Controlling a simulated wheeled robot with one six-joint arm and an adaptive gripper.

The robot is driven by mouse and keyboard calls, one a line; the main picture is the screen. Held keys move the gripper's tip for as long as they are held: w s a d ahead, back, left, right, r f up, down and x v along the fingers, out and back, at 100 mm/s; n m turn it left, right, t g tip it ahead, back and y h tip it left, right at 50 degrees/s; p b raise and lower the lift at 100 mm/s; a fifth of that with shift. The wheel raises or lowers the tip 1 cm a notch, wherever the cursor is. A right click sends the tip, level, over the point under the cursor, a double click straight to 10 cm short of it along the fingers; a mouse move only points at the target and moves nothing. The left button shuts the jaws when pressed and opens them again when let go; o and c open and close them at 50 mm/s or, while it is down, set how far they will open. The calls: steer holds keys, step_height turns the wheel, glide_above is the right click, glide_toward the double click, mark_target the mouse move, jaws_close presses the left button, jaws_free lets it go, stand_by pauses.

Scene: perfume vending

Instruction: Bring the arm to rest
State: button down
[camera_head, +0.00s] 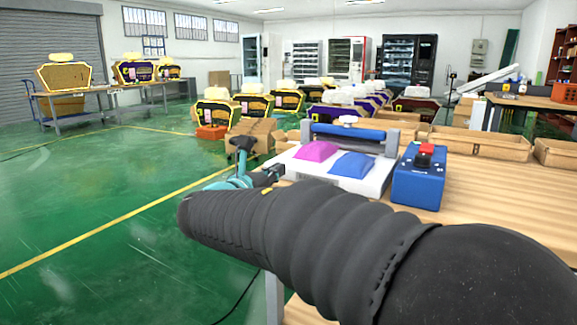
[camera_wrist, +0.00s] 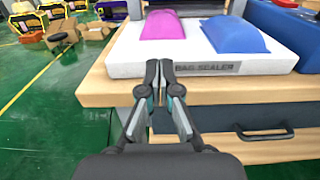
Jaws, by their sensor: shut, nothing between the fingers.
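My gripper (camera_wrist: 159,82) is shut and empty in the wrist view, with its fingertips together in front of the white bag sealer (camera_wrist: 130,66). In the head view the bag sealer (camera_head: 290,163) stands on the wooden table, and my arm, in a dark ribbed sleeve, stretches across the front. My gripper is mostly hidden behind the arm there. A magenta pouch (camera_head: 316,151) and a blue pouch (camera_head: 353,164) lie on the sealer. They also show in the wrist view, the magenta pouch (camera_wrist: 168,25) left of the blue pouch (camera_wrist: 235,33).
A blue control box (camera_head: 419,182) with a red button stands right of the sealer. The wooden table (camera_head: 490,205) has bare room to the right, with cardboard trays (camera_head: 480,143) behind. In the wrist view a dark drawer (camera_wrist: 240,135) lies under the tabletop. Green floor (camera_head: 110,200) is open on the left.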

steer(key=s+d+f+m+g+y, duration=0.1)
steer(key=s+d+f+m+g, duration=0.35)
steer(key=s+f+m, duration=0.35)
steer(key=s+d+f+m+g+y, duration=0.2)
steer(key=s+d+f+m+g, duration=0.25)
steer(key=f, duration=0.45)
steer(key=s+d+m+g+y+p, duration=0.1)
steer(key=s+d+m+y, duration=0.1)
steer(key=s+d+m, duration=0.5)
steer(key=s+d+m+y+p, duration=0.1)
steer(key=s+d+m+y, duration=0.1)
steer(key=s+d+m, duration=0.5)
steer(key=shift+s+d+f+m+g+y, duration=0.2)
steer(key=shift+s+m+g+y, duration=0.15)
steer(key=shift+s+m, duration=2.1)
